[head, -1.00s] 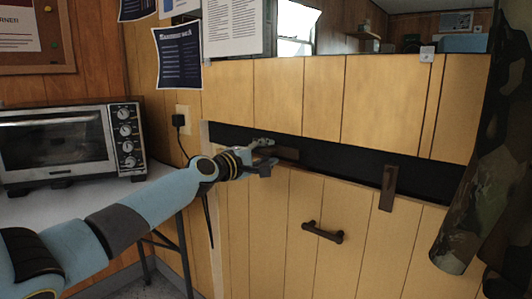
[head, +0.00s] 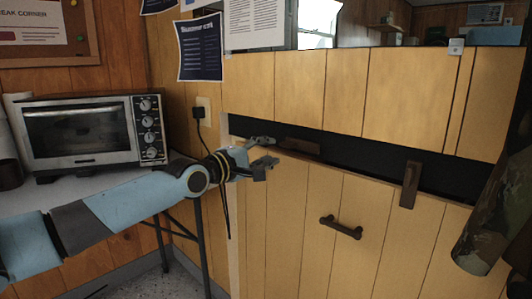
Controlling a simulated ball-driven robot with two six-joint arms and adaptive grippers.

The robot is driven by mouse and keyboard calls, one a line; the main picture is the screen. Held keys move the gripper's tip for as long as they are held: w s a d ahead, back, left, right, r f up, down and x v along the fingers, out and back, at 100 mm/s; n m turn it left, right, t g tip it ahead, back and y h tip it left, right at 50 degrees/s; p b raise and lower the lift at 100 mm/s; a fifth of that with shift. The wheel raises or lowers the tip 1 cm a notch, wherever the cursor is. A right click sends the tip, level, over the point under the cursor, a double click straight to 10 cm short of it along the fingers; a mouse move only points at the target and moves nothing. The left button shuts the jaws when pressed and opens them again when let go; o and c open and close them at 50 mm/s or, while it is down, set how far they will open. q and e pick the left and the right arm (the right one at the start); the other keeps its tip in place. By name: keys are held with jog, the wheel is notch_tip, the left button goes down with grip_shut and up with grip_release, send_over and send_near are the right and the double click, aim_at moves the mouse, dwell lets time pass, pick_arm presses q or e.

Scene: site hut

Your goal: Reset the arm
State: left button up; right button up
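My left arm comes in from the left in the head view, stretched toward the wood-panelled front. My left gripper (head: 264,157) is at its end, close to the left end of the dark slot in the panelling. Its two fingers are apart and I see nothing between them. Whether a fingertip touches the panel I cannot tell. My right gripper does not show.
A toaster oven (head: 82,133) stands on a white table (head: 95,186) at left. The wooden panel (head: 290,215) carries a dark handle (head: 341,227) and a brown latch (head: 410,185). A camouflage cloth (head: 492,215) hangs at right. Floor (head: 150,283) shows at lower left.

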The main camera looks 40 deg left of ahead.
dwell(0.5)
pick_arm(q)
jog(key=s+d+f+g+y+p, duration=0.1)
jog(key=s+f+g, duration=0.2)
jog(key=s+f, duration=0.65)
jog(key=s+f+m+g+y, duration=0.15)
jog(key=s+f, duration=0.25)
jog(key=f, duration=1.1)
jog(key=s+d+f+g+p, duration=0.1)
jog(key=s+f+g, duration=0.4)
jog(key=f, duration=0.7)
jog(key=s+d+f+m+g, duration=0.2)
jog(key=s+f+m, duration=0.3)
jog(key=s, duration=0.9)
jog(key=s+d+f+m+g, duration=0.3)
jog(key=s+f+m, duration=0.3)
jog(key=s, duration=0.7)
jog(key=s+d+f+m+g, duration=0.3)
jog(key=s+f, duration=0.5)
jog(key=s, duration=0.6)
jog(key=shift+s+d+m, duration=0.3)
jog(key=shift+d+m, duration=0.45)
jog(key=shift+m, duration=0.4)
